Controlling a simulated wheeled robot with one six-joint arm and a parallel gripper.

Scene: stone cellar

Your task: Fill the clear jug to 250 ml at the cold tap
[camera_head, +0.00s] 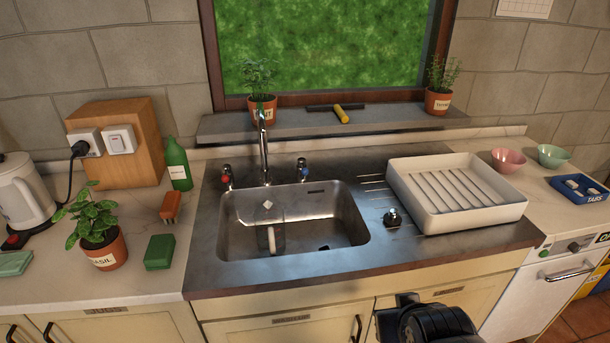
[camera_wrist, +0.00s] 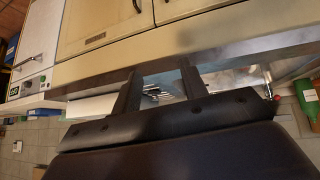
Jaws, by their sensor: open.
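The clear jug (camera_head: 279,238) stands in the steel sink (camera_head: 345,222), below the tap spout (camera_head: 263,150). A pale upright strip shows on it; I cannot make out any water level or marks. The cold tap (camera_head: 303,172) has a blue mark and stands right of the spout. The hot tap (camera_head: 226,178) has a red mark and stands left of it. My gripper (camera_wrist: 160,82) is open and empty in the wrist view, in front of the counter edge, its fingers spread apart. In the head view only a dark part of my arm shows at the bottom; the fingertips are hidden.
A white ribbed tray (camera_head: 457,212) stands right of the sink, beside a small dark knob (camera_head: 393,218). On the left are a green bottle (camera_head: 177,165), a green sponge (camera_head: 159,252), a basil pot (camera_head: 105,250) and a kettle (camera_head: 22,195). The counter's front strip is clear.

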